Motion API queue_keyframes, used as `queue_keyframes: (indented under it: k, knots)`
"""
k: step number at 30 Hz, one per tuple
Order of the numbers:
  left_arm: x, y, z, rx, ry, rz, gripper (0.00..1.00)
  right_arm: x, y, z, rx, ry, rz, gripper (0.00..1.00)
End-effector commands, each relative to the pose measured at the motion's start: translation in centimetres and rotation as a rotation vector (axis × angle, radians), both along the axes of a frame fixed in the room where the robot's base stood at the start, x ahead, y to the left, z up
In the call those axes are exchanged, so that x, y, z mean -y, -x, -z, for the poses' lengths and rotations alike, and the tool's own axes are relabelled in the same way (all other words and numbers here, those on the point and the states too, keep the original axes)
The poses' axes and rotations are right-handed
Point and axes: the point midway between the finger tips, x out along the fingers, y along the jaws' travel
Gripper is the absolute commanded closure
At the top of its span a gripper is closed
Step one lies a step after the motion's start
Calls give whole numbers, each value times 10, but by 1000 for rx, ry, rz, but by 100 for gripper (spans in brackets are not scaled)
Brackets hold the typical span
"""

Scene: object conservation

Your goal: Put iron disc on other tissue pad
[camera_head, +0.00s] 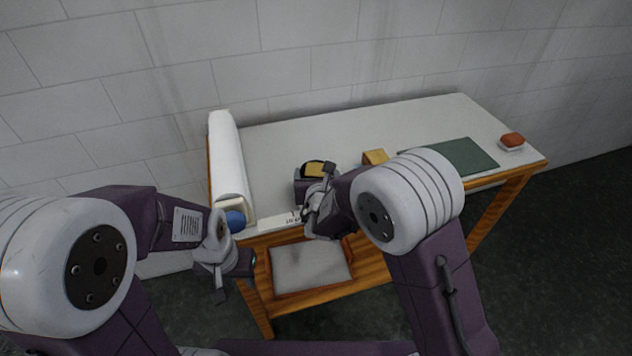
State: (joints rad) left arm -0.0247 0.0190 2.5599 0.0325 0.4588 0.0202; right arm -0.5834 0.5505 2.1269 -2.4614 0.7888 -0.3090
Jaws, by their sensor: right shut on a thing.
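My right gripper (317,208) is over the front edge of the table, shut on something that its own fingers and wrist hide. Just behind it is a dark object with a yellow top (316,170). I cannot tell whether the two touch, or whether this is the iron disc. My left gripper (224,285) hangs in front of the table's left corner, apart from the objects; its opening is unclear. A dark green flat mat (462,156) lies on the right of the table. No tissue pad can be told for sure.
A long white roll (228,155) lies along the table's left edge, with a blue ball (235,221) near its front end. A white labelled strip (278,223), a yellow block (375,157) and a reddish block (512,139) are on the table.

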Motion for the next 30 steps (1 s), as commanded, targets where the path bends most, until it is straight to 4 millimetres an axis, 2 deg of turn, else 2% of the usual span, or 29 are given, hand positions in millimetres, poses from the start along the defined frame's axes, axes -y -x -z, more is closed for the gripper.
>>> queue_keyframes:
  k: [4, 9, 12, 24, 25, 27, 30]
  knots:
    - [0, 0, 0, 0, 0, 0, 64, -1, -1, 0, 8, -1, 1, 94]
    - [0, 0, -2, 0, 0, 0, 64, -1, -1, 28, 4, 1, 1, 94]
    - [0, 0, -3, 0, 0, 0, 64, -1, -1, 37, 7, -1, 1, 94]
    - [0, 0, 2, 0, 0, 0, 64, -1, -1, 42, 9, -3, 1, 94]
    - [0, 0, 2, 0, 0, 0, 64, -1, 0, 44, 2, -1, 0, 19]
    - [0, 0, 1, 0, 0, 0, 64, -1, 0, 43, 1, -1, 0, 0]
    - [0, 0, 1, 0, 0, 0, 64, -1, 0, 43, 1, -1, 0, 0]
